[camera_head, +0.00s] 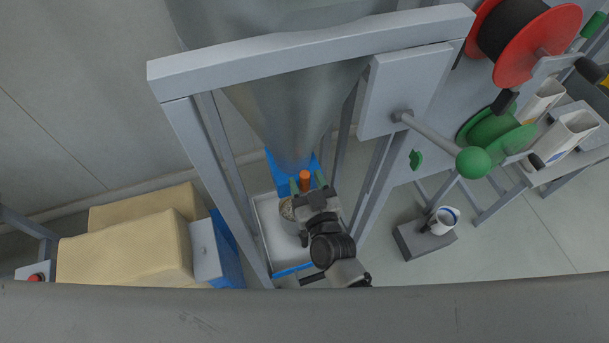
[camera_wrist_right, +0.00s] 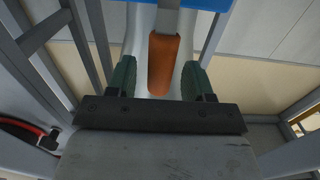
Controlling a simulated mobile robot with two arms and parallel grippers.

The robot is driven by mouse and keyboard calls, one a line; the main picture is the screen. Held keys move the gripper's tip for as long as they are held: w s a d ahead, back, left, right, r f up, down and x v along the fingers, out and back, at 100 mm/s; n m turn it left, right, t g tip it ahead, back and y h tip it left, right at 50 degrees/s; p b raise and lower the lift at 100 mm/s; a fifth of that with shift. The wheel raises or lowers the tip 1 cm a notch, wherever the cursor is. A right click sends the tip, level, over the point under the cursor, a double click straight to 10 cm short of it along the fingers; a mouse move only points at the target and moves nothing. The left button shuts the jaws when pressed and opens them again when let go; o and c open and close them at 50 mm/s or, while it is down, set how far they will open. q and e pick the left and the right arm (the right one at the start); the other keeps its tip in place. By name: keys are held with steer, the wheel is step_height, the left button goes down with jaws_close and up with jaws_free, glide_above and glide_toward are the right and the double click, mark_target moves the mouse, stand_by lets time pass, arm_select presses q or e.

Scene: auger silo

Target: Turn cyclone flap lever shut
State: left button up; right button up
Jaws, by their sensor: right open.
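An orange lever handle (camera_head: 305,180) on a short grey stem sticks out below the grey cone of the cyclone (camera_head: 285,110), in front of a blue part (camera_head: 279,168). My right gripper (camera_head: 307,184) is at the handle with its green fingertips apart. In the right wrist view, the orange handle (camera_wrist_right: 162,65) stands between the two fingers (camera_wrist_right: 157,80), with a gap on both sides. The fingers are open and not closed on it. My left gripper is not in view.
Grey frame posts (camera_head: 205,175) flank the cone. A white tray (camera_head: 262,222) with a filled round container (camera_head: 287,209) lies below. A green-knobbed lever (camera_head: 473,162) projects from a panel at right. Tan sacks (camera_head: 125,250) lie at left, and a white jug (camera_head: 442,220) stands on a grey block.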

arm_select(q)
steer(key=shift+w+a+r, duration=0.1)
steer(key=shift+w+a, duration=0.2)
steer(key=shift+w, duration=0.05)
arm_select(e)
steer(key=shift+w+a, duration=0.2)
steer(key=shift+w, duration=0.4)
jaws_close()
